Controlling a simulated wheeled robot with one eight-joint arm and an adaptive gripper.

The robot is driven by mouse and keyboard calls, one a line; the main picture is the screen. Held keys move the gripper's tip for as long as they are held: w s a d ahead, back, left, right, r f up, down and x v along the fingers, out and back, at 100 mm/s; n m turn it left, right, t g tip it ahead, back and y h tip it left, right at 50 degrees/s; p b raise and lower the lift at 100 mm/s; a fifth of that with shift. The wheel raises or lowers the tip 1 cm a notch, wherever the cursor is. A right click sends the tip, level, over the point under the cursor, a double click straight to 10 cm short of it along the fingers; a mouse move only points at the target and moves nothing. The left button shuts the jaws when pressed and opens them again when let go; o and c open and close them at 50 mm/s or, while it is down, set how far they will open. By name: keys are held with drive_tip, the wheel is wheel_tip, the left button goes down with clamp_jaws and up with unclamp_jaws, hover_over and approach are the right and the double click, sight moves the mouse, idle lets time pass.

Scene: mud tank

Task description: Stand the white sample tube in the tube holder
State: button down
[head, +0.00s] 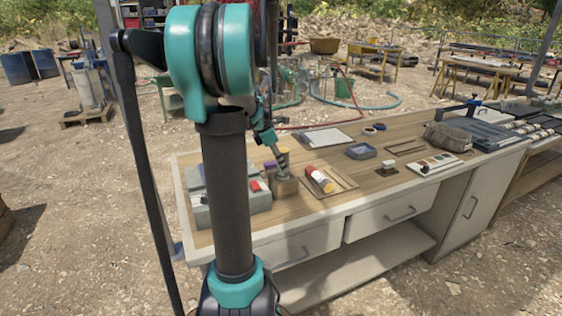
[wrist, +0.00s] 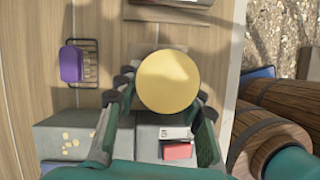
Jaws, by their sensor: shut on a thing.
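My gripper (wrist: 163,100) is shut on the sample tube. In the wrist view only the tube's round yellow end (wrist: 168,80) shows, facing the camera between the fingers. Its white side is hidden there. In the head view a bit of yellow (head: 283,152) shows at my gripper (head: 279,165), above a brown wooden block (head: 285,189) that looks like the tube holder. The tube covers most of the block in the wrist view. I cannot tell whether the tube is above the block or touching it.
A grey box (head: 230,205) with a red item (wrist: 178,151) stands left of the block. A purple thing (wrist: 71,64) sits in a wire rack (wrist: 91,45) behind. The table's front edge is close.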

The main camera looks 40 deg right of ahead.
drive_tip(key=c, duration=0.9)
unclamp_jaws()
drive_tip(key=shift+o, duration=0.2)
drive_tip(key=v, duration=1.2)
